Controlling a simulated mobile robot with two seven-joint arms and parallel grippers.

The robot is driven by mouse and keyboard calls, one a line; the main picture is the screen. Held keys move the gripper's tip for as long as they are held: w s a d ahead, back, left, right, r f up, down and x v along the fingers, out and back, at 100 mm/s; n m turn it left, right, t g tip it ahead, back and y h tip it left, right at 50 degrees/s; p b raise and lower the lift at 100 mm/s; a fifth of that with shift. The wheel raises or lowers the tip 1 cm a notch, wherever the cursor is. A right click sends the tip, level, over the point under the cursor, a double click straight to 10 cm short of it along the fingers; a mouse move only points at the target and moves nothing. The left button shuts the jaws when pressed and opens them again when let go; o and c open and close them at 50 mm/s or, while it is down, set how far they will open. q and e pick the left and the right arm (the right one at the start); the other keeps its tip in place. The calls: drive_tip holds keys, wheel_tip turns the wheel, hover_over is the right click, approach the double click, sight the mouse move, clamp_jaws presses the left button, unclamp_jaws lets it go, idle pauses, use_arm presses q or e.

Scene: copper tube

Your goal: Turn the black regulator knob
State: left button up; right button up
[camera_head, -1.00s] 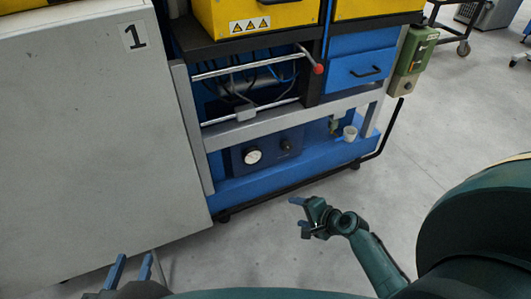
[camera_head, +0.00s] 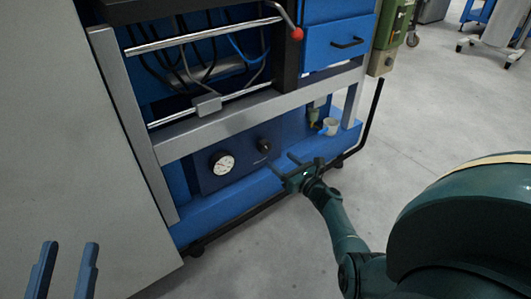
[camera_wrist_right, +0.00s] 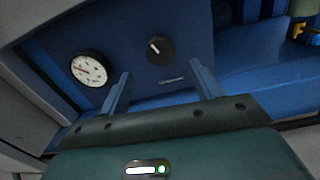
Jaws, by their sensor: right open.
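The black regulator knob (camera_head: 264,145) sits on a dark blue panel (camera_head: 243,166), right of a round white gauge (camera_head: 222,163). In the right wrist view the knob (camera_wrist_right: 159,50) shows a white pointer mark. It lies beyond and between my right gripper's fingers, with nothing touching it. My right gripper (camera_head: 282,163) is open and empty, just in front of and below the knob; its fingers (camera_wrist_right: 162,92) frame the panel in the wrist view. My left gripper (camera_head: 71,255) is at the lower left, its two blue fingers apart and empty.
A grey frame bar (camera_head: 255,112) crosses above the panel. A small white cup (camera_head: 330,127) stands on the blue ledge to the right. A red-ended lever (camera_head: 296,33) is higher up. A grey cabinet (camera_head: 60,130) fills the left.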

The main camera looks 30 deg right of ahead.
sight(267, 149)
drive_tip(key=w+b, duration=0.1)
drive_tip(key=w, duration=0.1)
drive_tip(key=w+b, duration=0.1)
drive_tip(key=w, duration=0.2)
drive_tip(key=w+b, duration=0.2)
drive_tip(key=w, duration=0.1)
drive_tip(key=shift+a+f, duration=0.2)
drive_tip(key=shift+a, duration=0.2)
use_arm(q)
wheel_tip(267, 149, up, 6)
drive_tip(key=m+h, duration=0.6)
drive_tip(key=shift+s+a+m+t+h, duration=0.15)
drive_tip(key=shift+a+m+t+h, duration=0.15)
drive_tip(key=shift+m, duration=0.1)
use_arm(e)
drive_tip(key=shift+w+r, duration=0.2)
drive_tip(key=shift+w, duration=0.3)
drive_tip(key=shift+c, duration=0.5)
drive_tip(key=shift+a, duration=0.1)
drive_tip(key=c, duration=0.9)
